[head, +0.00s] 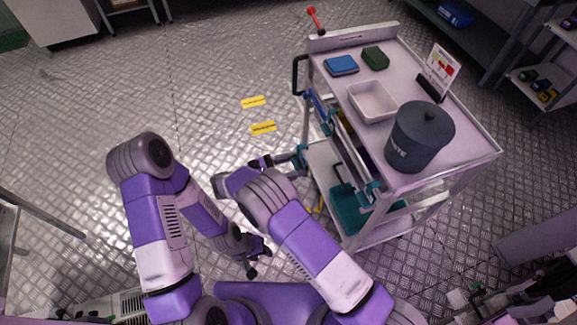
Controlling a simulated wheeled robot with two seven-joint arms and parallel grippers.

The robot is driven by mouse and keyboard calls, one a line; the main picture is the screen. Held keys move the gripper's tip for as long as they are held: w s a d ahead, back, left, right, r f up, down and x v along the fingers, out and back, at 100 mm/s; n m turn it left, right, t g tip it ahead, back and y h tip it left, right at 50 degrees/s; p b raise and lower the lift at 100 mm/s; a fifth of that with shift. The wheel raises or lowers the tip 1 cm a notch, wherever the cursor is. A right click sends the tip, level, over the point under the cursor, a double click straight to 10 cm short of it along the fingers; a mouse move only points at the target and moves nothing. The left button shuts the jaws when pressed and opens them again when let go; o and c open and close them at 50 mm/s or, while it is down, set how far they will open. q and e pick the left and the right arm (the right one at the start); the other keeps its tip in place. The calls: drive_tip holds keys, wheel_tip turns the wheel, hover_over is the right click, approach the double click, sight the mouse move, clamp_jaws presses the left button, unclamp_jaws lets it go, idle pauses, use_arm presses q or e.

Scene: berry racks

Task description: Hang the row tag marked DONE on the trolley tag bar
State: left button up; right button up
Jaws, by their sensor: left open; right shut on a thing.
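The trolley (484,146) stands at the right. Along its near left side, small teal and blue pieces hang below the top deck; I cannot tell which part is the tag bar. My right gripper (287,159) is at that side, next to a teal piece, below deck height. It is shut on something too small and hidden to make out. No tag marked DONE can be read. My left gripper (257,262) is open and empty, low in front of me and apart from the trolley.
On the trolley top are a dark lidded bin (418,140), a white tray (354,105), a blue item (341,65), a green item (375,58) and a sign (441,69). Yellow labels (263,128) lie on the floor. Shelves (470,40) stand at upper right.

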drive_tip(key=shift+x, duration=0.75)
drive_tip(key=f+p+x, duration=0.1)
drive_tip(key=x, duration=1.2)
drive_tip(key=shift+f+p, duration=0.35)
drive_tip(key=shift+p, duration=0.05)
drive_tip(key=o, duration=1.1)
drive_tip(key=shift+s, duration=0.1)
drive_tip(key=p+v, duration=0.1)
drive_tip(key=v, duration=0.6)
drive_tip(key=shift+a, duration=0.3)
